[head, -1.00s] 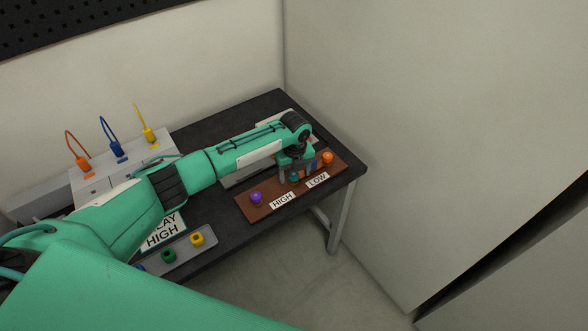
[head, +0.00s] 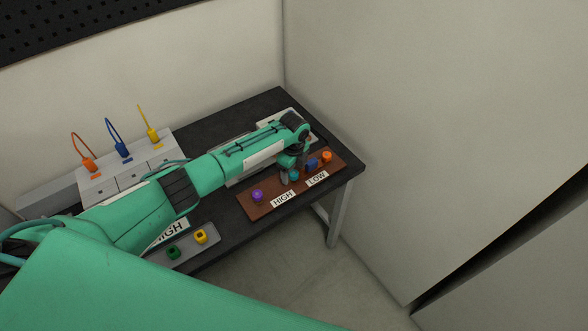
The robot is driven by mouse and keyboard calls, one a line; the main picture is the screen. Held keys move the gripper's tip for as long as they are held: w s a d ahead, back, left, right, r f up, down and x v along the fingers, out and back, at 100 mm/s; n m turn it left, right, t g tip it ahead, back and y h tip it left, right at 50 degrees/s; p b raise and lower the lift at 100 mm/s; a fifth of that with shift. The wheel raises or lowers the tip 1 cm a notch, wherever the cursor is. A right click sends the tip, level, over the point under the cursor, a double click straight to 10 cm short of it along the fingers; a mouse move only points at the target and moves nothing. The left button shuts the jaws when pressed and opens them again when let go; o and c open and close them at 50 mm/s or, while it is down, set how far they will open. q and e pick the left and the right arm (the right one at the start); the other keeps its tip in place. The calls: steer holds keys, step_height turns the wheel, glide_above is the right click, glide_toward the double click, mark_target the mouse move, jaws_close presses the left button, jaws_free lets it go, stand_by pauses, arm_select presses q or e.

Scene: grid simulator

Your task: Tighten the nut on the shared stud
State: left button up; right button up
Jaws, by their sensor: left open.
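A brown board (head: 262,207) lies near the table's front right edge, with a HIGH label (head: 283,199) and a LOW label (head: 317,179). Along it are a purple piece (head: 257,195), a teal piece (head: 294,176), a blue piece (head: 312,163) and an orange piece (head: 327,157). Which of these is the nut, and where the stud is, I cannot tell. My left gripper (head: 291,175) points down at the board's middle, open, close around or beside the teal piece. Its wrist hides part of the board. My right gripper is not in view.
A grey tray (head: 187,252) with a green piece (head: 173,252) and a yellow piece (head: 201,237) lies at the front. A sign ending in HIGH (head: 170,235) is partly behind my arm. Grey boxes (head: 130,175) with orange, blue and yellow cables stand at the back left. A wall rises at right.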

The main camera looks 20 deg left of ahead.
arm_select(q)
steer(key=shift+s+d+r+n+p, duration=0.1)
steer(key=shift+d+r+n+p, duration=0.1)
steer(key=shift+n+p, duration=1.1)
steer(key=shift+n, duration=0.3)
steer(key=shift+s+a+f+n+p, duration=0.1)
steer(key=shift+n+p, duration=0.15)
steer(key=shift+n, duration=0.3)
steer(key=shift+s+n+p, duration=0.1)
steer(key=shift+n+p, duration=0.15)
steer(key=shift+n, duration=0.6)
steer(key=shift+f, duration=0.15)
steer(key=shift+w, duration=0.1)
